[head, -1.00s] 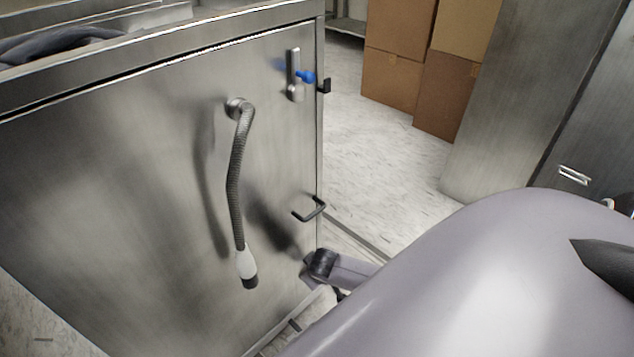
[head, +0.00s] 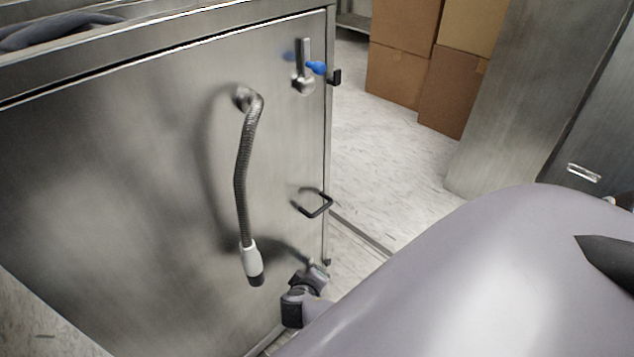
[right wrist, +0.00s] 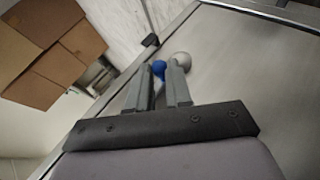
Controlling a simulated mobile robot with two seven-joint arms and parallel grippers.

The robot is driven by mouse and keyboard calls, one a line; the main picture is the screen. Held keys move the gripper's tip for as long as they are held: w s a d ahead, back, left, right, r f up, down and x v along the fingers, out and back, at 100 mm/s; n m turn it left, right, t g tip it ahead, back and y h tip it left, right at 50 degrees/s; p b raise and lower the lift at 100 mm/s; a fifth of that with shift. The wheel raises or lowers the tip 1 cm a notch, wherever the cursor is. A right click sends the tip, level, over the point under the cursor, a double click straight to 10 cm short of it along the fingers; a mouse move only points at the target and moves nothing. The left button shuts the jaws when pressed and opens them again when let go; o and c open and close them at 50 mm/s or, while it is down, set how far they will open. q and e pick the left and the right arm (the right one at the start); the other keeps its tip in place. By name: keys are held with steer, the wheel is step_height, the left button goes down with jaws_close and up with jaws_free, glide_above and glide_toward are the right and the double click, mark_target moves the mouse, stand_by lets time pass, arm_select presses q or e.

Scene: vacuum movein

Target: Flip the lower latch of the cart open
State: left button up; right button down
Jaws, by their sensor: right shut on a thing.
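The steel cart (head: 130,190) fills the left of the head view with its door shut. Its upper latch (head: 302,70) has a blue knob and sits beside a black catch (head: 335,77). In the right wrist view the lower latch shows a blue knob (right wrist: 159,69) and a rounded grey end (right wrist: 181,60). My right gripper (right wrist: 162,77) has its two fingers at this latch, shut on it around the blue knob. In the head view my right wrist (head: 312,279) is low at the door's right edge and hides the lower latch. My left gripper is not in view.
A black handle (head: 317,206) sticks out from the door above my right wrist. A grey hose (head: 243,165) with a white end hangs on the door. Cardboard boxes (head: 400,75) stand behind. Pale floor (head: 390,155) is clear right of the cart.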

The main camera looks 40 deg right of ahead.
steer(key=shift+a, duration=0.1)
stand_by(0.3)
steer(key=c, duration=1)
jaws_free()
steer(key=shift+c, duration=0.2)
